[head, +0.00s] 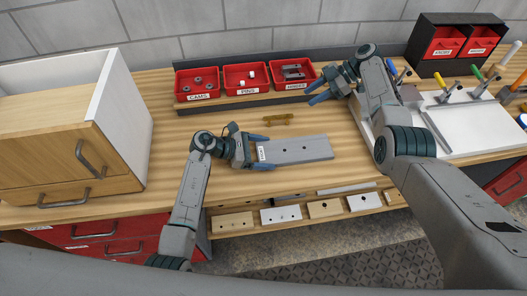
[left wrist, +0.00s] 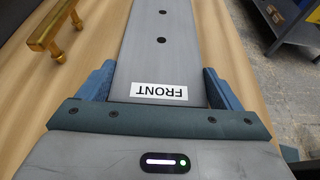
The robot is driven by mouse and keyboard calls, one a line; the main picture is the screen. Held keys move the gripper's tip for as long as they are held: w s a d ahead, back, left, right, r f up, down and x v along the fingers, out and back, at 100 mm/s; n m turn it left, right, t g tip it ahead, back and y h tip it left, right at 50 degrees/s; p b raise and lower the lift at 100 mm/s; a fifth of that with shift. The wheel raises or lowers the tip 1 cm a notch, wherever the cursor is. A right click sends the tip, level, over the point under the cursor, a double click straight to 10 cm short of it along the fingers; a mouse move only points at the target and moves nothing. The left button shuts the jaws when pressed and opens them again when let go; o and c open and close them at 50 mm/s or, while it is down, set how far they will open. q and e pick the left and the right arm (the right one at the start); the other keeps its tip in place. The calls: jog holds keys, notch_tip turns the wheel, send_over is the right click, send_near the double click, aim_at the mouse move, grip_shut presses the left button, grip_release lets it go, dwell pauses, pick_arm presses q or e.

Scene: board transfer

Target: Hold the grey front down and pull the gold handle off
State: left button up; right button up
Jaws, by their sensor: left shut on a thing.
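The grey front (head: 300,149) lies flat on the wooden table, with a white FRONT label at its left end and small dark holes. My left gripper (head: 256,149) is shut on that labelled end; in the left wrist view its blue fingers flank the grey front (left wrist: 160,62). The gold handle (head: 278,119) lies on the table behind the front, apart from it. The gold handle (left wrist: 50,38) also shows at the upper left of the left wrist view. My right gripper (head: 312,93) is open and empty, above the table near the red bins, to the right of the handle.
Red bins labelled CAMS (head: 198,84), PINS (head: 246,77) and another (head: 292,72) stand at the back. A wooden drawer cabinet (head: 60,160) stands left. A white board (head: 470,125) with tools lies right. Sample fronts (head: 325,208) sit on a shelf below the front edge.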

pick_arm(q)
jog(key=o, duration=1)
jog(key=v, duration=1.2)
